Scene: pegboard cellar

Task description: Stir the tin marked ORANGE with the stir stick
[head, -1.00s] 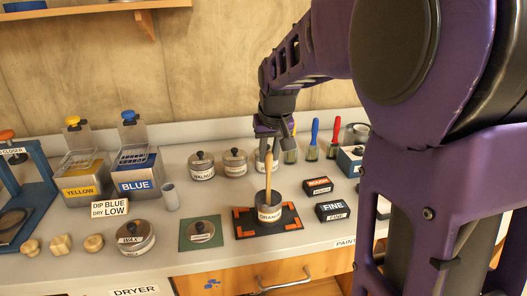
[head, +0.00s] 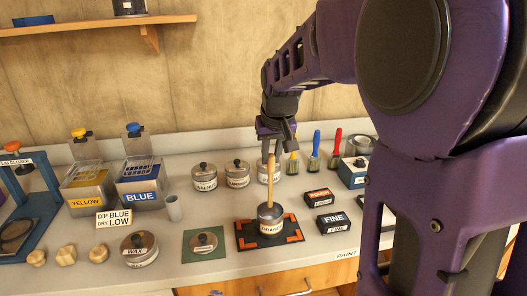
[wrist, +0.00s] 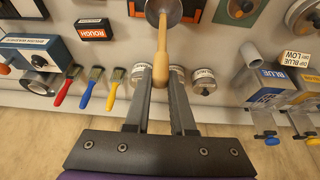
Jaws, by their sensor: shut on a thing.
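The ORANGE tin (head: 270,226) stands open and upright on a dark mat with orange corner marks (head: 250,242). My gripper (head: 271,152) is above it, shut on the upper end of the pale wooden stir stick (head: 271,180). The stick stands nearly upright, with its lower end inside the tin; the rim hides the tip. In the wrist view my gripper (wrist: 160,82) pinches the stick (wrist: 161,45), which runs to the tin (wrist: 164,8) at the top edge. The tin's contents are not clear.
A lid (head: 204,240) lies on a green mat left of the tin, with a WAX tin (head: 139,250) beyond. ROUGH (head: 319,197) and FINE (head: 333,220) blocks sit to the right. Lidded tins (head: 237,174) and coloured-handled brushes (head: 314,152) stand behind. YELLOW and BLUE (head: 140,195) tanks are at left.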

